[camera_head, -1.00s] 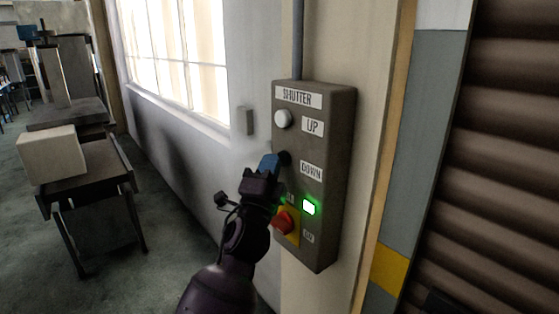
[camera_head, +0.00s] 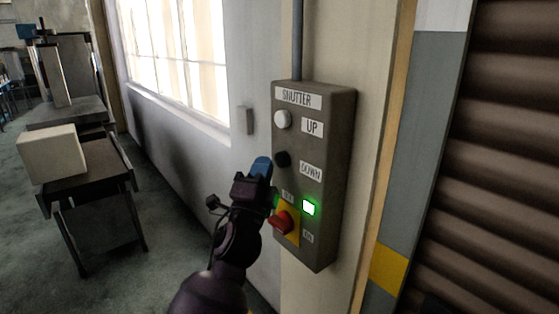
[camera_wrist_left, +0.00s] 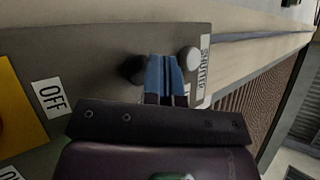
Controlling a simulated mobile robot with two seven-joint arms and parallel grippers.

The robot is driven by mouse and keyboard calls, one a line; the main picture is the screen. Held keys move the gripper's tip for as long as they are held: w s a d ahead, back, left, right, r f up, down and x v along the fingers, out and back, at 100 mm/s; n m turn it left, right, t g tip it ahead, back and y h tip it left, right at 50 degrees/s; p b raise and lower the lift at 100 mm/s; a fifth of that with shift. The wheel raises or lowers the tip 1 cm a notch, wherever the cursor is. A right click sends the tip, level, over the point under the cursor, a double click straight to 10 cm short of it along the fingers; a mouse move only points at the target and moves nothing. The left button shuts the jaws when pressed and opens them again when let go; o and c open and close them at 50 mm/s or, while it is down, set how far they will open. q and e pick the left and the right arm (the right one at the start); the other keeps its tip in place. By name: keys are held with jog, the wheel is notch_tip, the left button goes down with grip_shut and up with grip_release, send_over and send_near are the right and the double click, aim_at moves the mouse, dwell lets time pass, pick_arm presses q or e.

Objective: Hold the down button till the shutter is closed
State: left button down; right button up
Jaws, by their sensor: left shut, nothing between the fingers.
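The grey shutter control box (camera_head: 335,165) is mounted on the wall. In the left wrist view the blue fingers (camera_wrist_left: 164,75) are together beside the black button (camera_wrist_left: 132,69). The brown slatted shutter (camera_head: 500,150) fills the right side; its lower edge is not clearly visible. My right gripper is not in view.
A red switch (camera_head: 282,222) on a yellow plate and a lit green lamp (camera_head: 309,208) are low on the box, close to my gripper. A conduit (camera_head: 298,40) runs up from the box. A table with a pale box (camera_head: 51,154) stands at the left.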

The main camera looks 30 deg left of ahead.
pick_arm(q)
jog(key=shift+s+a+p, duration=0.2)
jog(key=shift+s+a, duration=0.1)
jog(key=shift+s, duration=0.5)
jog(key=shift+s+a+p, duration=0.2)
jog(key=shift+s+a, duration=0.15)
jog(key=shift+s, duration=0.4)
jog(key=shift+s+a+p, duration=0.2)
jog(key=shift+s+a, duration=0.1)
jog(key=shift+s, duration=0.5)
jog(key=s+d+f+n+g+h, duration=0.1)
jog(key=d+f+n+g+h, duration=0.15)
jog(key=f+n, duration=0.65)
jog(key=s+d+f+n+g+h, duration=0.15)
jog(key=f+g, duration=0.25)
jog(key=f, duration=1)
jog(key=s+d+f+n+g, duration=0.1)
jog(key=s+f+g, duration=0.4)
jog(key=s+f, duration=1)
notch_tip(320, 180, down, 3)
jog(key=shift+s+d+r+n+g+h, duration=0.1)
jog(key=shift+s+d+n+g+h, duration=0.25)
jog(key=shift+n, duration=0.5)
